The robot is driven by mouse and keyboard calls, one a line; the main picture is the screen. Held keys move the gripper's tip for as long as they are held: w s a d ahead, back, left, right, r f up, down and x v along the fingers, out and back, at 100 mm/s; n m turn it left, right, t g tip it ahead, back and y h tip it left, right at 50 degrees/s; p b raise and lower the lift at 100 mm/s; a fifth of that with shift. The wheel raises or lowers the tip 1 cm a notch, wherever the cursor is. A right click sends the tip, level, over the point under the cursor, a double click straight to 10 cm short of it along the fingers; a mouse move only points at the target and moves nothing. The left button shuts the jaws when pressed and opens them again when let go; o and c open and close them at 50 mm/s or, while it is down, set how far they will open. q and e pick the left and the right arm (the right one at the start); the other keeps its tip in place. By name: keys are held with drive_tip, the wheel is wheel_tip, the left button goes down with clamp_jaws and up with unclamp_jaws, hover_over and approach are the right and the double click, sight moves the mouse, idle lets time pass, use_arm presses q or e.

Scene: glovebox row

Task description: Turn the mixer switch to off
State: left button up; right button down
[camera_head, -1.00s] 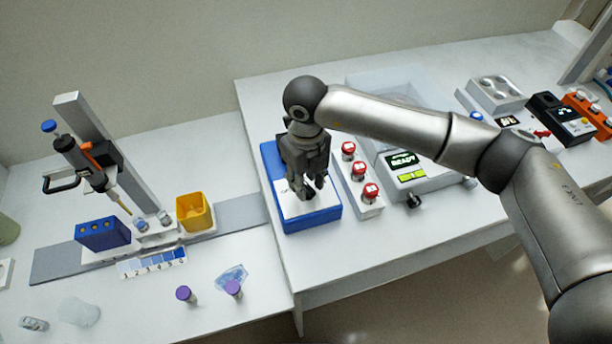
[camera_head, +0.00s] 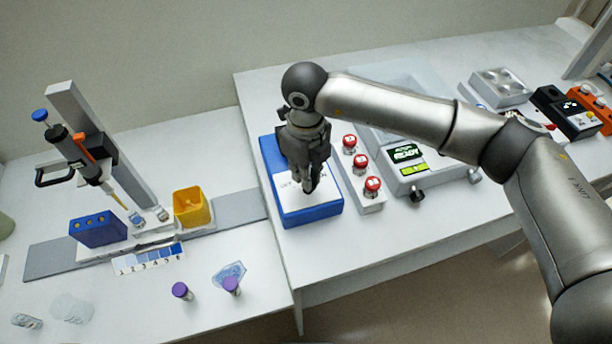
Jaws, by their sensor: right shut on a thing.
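The mixer is a blue box (camera_head: 312,218) with a white top panel (camera_head: 298,206), near the left end of the right-hand bench. Parts of the "OFF" and "ON" lettering show on the panel, OFF on the left and ON on the right of my fingers. My right gripper (camera_head: 310,188) points down over the middle of this panel, shut on the mixer switch. The fingers hide the switch, so I cannot tell which way it points. My left gripper is not in view.
A white strip with red-topped knobs (camera_head: 372,186) stands close right of the mixer. Beyond it is a device with a green "READY" display (camera_head: 405,152). A pipette stand (camera_head: 97,140) and yellow cup (camera_head: 190,207) are on the left bench. Bench front right of the mixer is clear.

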drive_tip(key=c, duration=1.5)
unclamp_jaws()
drive_tip(key=shift+r, duration=0.15)
wheel_tip(320, 180, up, 12)
drive_tip(key=shift+f, duration=0.1)
